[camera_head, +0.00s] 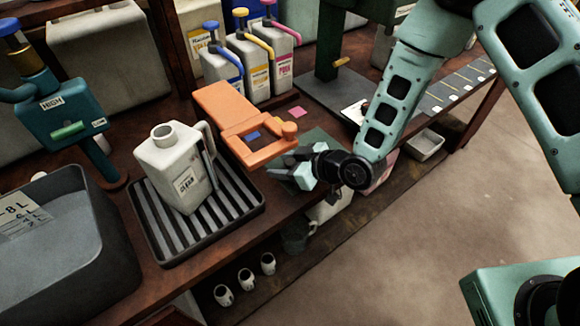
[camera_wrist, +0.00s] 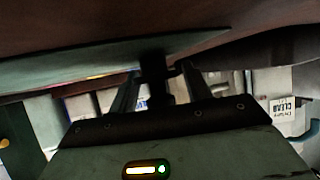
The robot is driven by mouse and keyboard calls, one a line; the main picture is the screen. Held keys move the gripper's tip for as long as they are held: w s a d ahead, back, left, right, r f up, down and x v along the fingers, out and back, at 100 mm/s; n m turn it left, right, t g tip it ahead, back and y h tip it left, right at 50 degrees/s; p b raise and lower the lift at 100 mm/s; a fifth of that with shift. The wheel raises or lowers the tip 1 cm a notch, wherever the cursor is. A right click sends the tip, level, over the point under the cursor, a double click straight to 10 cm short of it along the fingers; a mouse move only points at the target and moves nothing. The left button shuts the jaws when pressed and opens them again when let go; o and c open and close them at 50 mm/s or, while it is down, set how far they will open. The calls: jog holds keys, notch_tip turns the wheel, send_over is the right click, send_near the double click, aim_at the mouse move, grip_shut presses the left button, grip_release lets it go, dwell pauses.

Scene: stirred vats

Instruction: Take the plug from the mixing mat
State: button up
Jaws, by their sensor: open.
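The mixing mat (camera_head: 322,143) is a dark green sheet on the bench, partly covered by my gripper and arm in the head view. In the wrist view the mat (camera_wrist: 75,72) appears as a grey-green surface across the upper part. A small dark piece, which looks like the plug (camera_wrist: 155,68), stands against the mat between my fingers. I cannot make out the plug in the head view, where my gripper hides that spot. My gripper (camera_head: 290,175) is open at the mat's near side; in the wrist view its fingers (camera_wrist: 160,88) lie on both sides of the dark piece.
An orange frame (camera_head: 225,107) reaches close to my gripper on the left. A white jug (camera_head: 178,170) stands on a slatted tray (camera_head: 160,248). A grey basin (camera_head: 75,265) is at far left. Several pump-topped containers (camera_head: 265,68) stand behind. Small cups (camera_head: 246,279) sit on the lower shelf.

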jog(key=shift+s, duration=0.1)
grip_shut()
jog(key=shift+d, duration=0.1)
